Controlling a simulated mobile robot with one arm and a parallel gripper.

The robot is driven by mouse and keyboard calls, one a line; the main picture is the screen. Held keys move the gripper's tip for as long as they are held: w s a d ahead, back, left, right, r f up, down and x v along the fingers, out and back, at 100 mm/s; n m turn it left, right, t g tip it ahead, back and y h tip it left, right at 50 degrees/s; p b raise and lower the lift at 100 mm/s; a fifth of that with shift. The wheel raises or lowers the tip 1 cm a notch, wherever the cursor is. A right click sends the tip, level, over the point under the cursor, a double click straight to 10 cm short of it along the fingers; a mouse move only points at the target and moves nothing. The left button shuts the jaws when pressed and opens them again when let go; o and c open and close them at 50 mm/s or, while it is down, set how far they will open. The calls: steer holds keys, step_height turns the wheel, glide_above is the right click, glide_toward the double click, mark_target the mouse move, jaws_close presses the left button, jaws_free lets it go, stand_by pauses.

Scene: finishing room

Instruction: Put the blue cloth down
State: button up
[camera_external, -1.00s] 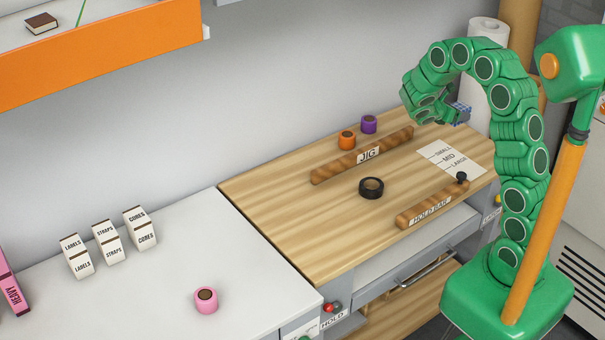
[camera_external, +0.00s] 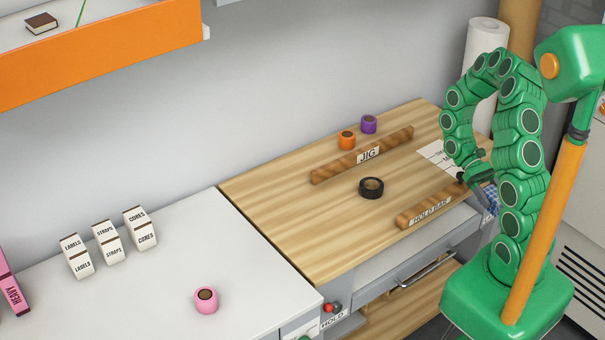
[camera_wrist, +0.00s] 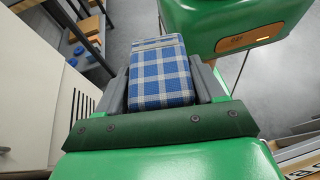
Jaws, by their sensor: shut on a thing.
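The blue cloth (camera_wrist: 160,80) is a folded blue-and-white checked block. In the wrist view it sits between the two grey fingers of my gripper (camera_wrist: 162,88), which is shut on it. In the external view my gripper (camera_external: 482,186) is low at the right front edge of the wooden bench, past the hold bar. The cloth (camera_external: 490,197) shows there only in part, behind my arm. I cannot tell whether it touches anything below.
The wooden bench (camera_external: 290,205) holds the hold bar (camera_external: 430,206), a jig bar (camera_external: 335,170), a black tape roll (camera_external: 371,188), a size card (camera_external: 433,153) partly behind my arm, and orange (camera_external: 347,141) and purple (camera_external: 369,124) rolls. A paper roll (camera_external: 487,60) stands behind. The bench's left half is clear.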

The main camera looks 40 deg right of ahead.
steer(key=w+a+r+m+t+y, duration=0.2)
steer(key=w+a+m+t+y, duration=0.4)
steer(key=a+m+y, duration=0.4)
steer(key=w+a+r+m+t+y, duration=0.1)
steer(key=w+r+m+t, duration=0.2)
steer(key=w+m+t, duration=0.35)
steer(key=w+d+r+m+t, duration=0.3)
steer(key=w+m+t, duration=0.1)
steer(key=w+t, duration=0.15)
steer(key=shift+h, duration=0.4)
steer(key=w+f, duration=0.3)
steer(key=w, duration=0.1)
steer(key=w+d+f, duration=0.1)
steer(key=w+f, duration=0.2)
steer(key=w, duration=0.1)
steer(key=w+d+f, duration=0.1)
steer(key=w+f, duration=0.2)
steer(key=w, duration=0.2)
steer(key=shift+f, duration=0.15)
steer(key=shift+w+f, duration=0.2)
steer(key=shift+f, duration=0.05)
steer(key=shift+w+f, duration=0.1)
steer(key=shift+f, duration=1.45)
